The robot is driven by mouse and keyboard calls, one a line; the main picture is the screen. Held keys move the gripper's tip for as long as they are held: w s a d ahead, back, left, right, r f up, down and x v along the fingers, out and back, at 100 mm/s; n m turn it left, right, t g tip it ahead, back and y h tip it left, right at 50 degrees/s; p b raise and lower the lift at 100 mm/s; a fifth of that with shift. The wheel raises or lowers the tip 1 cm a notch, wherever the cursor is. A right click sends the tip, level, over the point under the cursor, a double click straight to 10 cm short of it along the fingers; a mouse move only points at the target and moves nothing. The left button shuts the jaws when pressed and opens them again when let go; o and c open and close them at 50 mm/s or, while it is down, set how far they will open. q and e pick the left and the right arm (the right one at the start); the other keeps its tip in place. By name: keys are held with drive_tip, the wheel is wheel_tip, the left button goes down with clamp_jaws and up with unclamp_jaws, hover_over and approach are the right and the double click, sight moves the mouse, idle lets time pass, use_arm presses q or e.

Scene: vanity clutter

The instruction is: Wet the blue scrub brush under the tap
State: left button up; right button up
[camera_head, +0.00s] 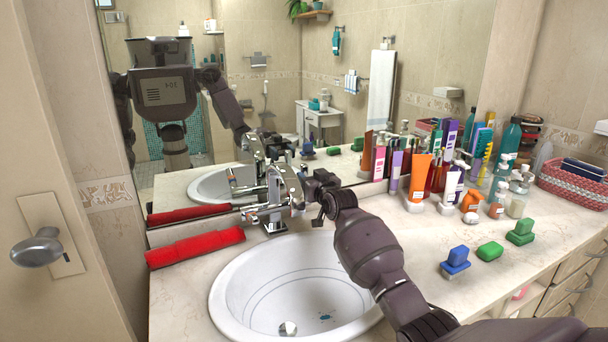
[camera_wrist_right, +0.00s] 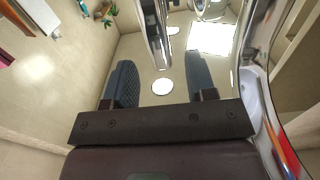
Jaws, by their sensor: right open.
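The chrome tap (camera_head: 271,212) stands behind the basin (camera_head: 232,318). My right gripper (camera_head: 303,187) is at the tap's upper part, well away from the brush. In the right wrist view its two dark fingers (camera_wrist_right: 161,88) are apart with nothing between them. A chrome bar (camera_wrist_right: 156,32), seemingly part of the tap, shows just beyond them. Whether the gripper touches the tap cannot be told. My left gripper is not in view.
A green soap-like block (camera_head: 490,251) and a green brush (camera_head: 520,233) are near the blue brush. Several bottles and tubes (camera_head: 418,178) crowd the counter's back. A red rolled towel (camera_head: 195,247) lies left of the sink. The mirror (camera_head: 225,120) rises behind the tap.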

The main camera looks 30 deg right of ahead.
sight(306, 174)
drive_tip(key=shift+w+d+b, duration=0.15)
drive_tip(key=shift+w+b, duration=0.25)
drive_tip(key=shift+w, duration=1.75)
clamp_jaws()
